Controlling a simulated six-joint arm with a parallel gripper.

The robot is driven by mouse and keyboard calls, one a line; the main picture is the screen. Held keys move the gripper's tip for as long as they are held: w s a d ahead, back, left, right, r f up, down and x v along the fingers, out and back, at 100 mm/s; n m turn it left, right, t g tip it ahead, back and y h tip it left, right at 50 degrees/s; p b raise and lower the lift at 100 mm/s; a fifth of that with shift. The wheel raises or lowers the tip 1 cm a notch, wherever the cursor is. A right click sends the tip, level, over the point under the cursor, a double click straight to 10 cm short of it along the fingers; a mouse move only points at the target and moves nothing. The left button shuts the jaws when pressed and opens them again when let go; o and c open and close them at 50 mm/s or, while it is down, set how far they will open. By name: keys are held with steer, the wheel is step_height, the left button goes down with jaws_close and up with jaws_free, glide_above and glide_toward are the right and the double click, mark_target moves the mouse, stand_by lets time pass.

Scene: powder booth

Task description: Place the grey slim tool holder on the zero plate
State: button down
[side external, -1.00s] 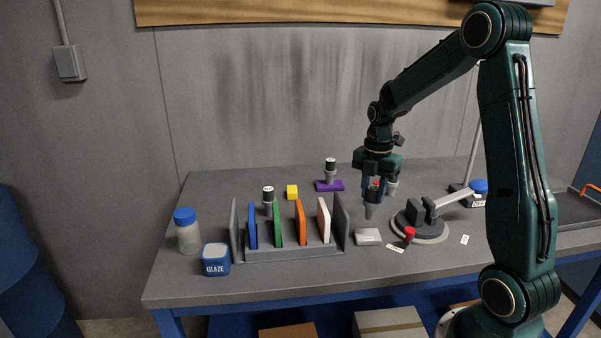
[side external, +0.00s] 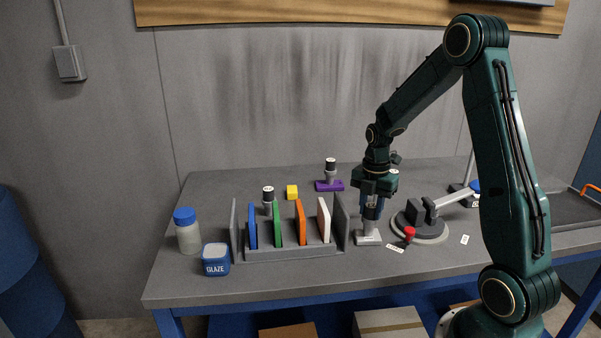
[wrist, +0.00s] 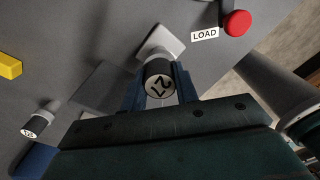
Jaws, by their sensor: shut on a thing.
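My gripper (side external: 371,212) points straight down and is shut on the grey slim tool holder (side external: 368,228). In the wrist view the holder's black, numbered top (wrist: 160,86) sits between the two fingers of my gripper (wrist: 159,80). The zero plate (side external: 367,240), a small light-grey slab, is directly beneath the holder; its pale corner shows in the wrist view (wrist: 166,36). The holder looks upright, with its lower end at the plate's top. I cannot tell whether it is resting there or just above it.
A rack (side external: 292,252) with coloured panels stands close on the left. A red knob (side external: 409,232) and a round clamp fixture (side external: 424,228) are close on the right. Other holders stand behind the rack (side external: 268,205) and on a purple base (side external: 330,178). The front table strip is clear.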

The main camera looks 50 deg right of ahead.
steer(key=shift+f, duration=0.15)
steer(key=c, duration=1.1)
jaws_free()
step_height(320, 180, up, 12)
steer(key=shift+r, duration=0.2)
